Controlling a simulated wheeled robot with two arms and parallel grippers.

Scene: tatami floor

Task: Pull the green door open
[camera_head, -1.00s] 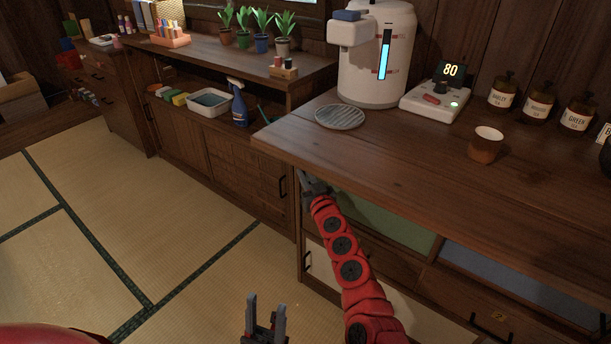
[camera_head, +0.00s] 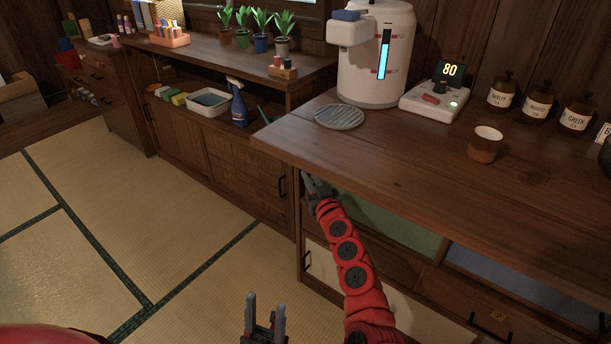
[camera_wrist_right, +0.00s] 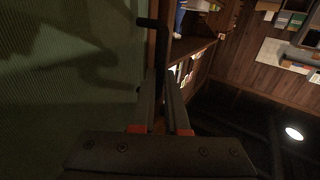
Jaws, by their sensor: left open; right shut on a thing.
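The green door (camera_head: 405,233) is the panel under the front edge of the right counter, partly hidden by my right arm and the countertop. It fills the left of the right wrist view as a dark green surface (camera_wrist_right: 65,75). My right gripper (camera_head: 312,184) is at the door's left edge, just under the counter's corner. Its fingers (camera_wrist_right: 166,95) are shut on the dark door handle (camera_wrist_right: 147,22), which is mostly hidden between them. I cannot tell whether the door stands slightly ajar. My left gripper (camera_head: 265,312) is open and empty, low over the tatami.
The countertop (camera_head: 400,150) overhangs my right gripper. A cup (camera_head: 485,145), a round coaster (camera_head: 339,117) and a water boiler (camera_head: 376,60) stand on it. A blue panel (camera_head: 520,285) and a drawer lie right of the green door. Tatami floor (camera_head: 180,240) at left is clear.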

